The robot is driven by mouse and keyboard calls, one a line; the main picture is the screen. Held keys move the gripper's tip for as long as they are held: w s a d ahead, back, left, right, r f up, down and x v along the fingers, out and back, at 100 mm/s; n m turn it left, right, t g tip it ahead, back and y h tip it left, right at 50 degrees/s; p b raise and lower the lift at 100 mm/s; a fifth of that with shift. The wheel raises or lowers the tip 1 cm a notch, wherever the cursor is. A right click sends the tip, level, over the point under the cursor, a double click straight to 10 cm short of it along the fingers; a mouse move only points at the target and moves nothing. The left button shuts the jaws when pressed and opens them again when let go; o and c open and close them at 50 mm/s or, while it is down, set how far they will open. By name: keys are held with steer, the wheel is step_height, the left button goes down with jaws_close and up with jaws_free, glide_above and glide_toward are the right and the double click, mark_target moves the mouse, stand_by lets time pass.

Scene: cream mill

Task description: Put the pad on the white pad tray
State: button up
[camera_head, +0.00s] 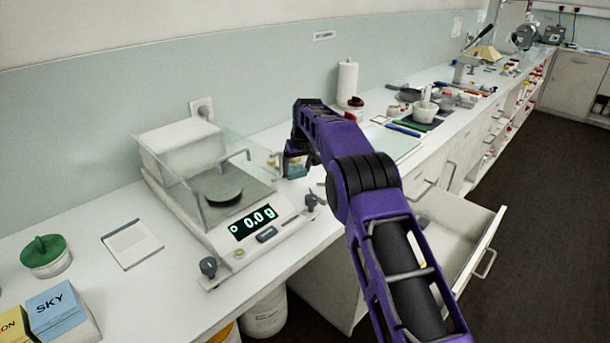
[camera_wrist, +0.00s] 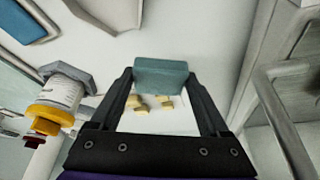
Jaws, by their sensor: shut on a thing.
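My gripper (camera_wrist: 163,95) is shut on a teal block-shaped pad (camera_wrist: 161,76), held between the fingertips in the wrist view. In the head view, the pad (camera_head: 297,170) shows partly behind my gripper (camera_head: 291,167), just right of the balance. A flat white square tray (camera_head: 120,254) lies on the counter at the left, between the balance and a green-lidded jar. I take it to be the white pad tray. It looks empty and is well left of my gripper.
A balance (camera_head: 255,235) with clear glass walls, reading 0.0 g, stands between my gripper and the tray. A green-lidded jar (camera_head: 46,257) and a blue SKY box (camera_head: 55,307) are near the tray. Small yellow pieces (camera_wrist: 140,103) lie beyond the pad. A drawer (camera_head: 455,232) is open.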

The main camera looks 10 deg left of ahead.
mark_target(297, 178)
steer(key=shift+f, duration=1.95)
steer(key=shift+f, duration=0.15)
steer(key=o, duration=1.3)
